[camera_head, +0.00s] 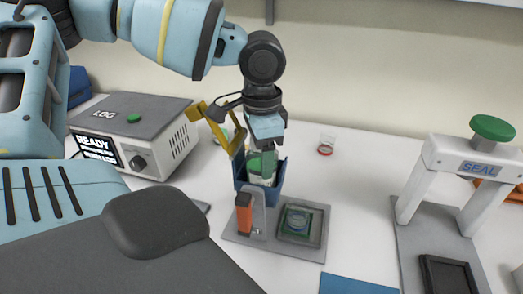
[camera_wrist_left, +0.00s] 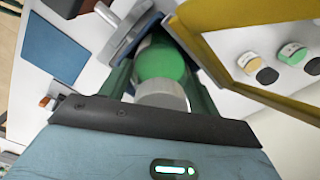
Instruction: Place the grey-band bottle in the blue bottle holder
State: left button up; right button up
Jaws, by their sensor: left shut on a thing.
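My left gripper (camera_head: 262,158) points down at the blue bottle holder (camera_head: 274,194) and is shut on a bottle (camera_head: 262,180). The bottle's lower part shows between the holder's raised blue walls, but whether it rests on the holder's floor is hidden. In the left wrist view the held bottle shows a green round top (camera_wrist_left: 162,62) and a grey ridged part (camera_wrist_left: 162,95) between the fingers. I take it for the grey-band bottle. My right gripper is not in view.
A grey plate with an orange-handled clamp (camera_head: 244,213) and a square recess (camera_head: 300,222) stands in front of the holder. The LOG box (camera_head: 130,130) is left, the SEAL press (camera_head: 470,155) right. A red-banded jar (camera_head: 326,145) stands behind; the table around it is clear.

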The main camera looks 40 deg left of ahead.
pick_arm(q)
jog(key=shift+f, duration=0.1)
jog(key=o, duration=1.3)
notch_tip(320, 180, up, 12)
jog(key=shift+r, duration=0.15)
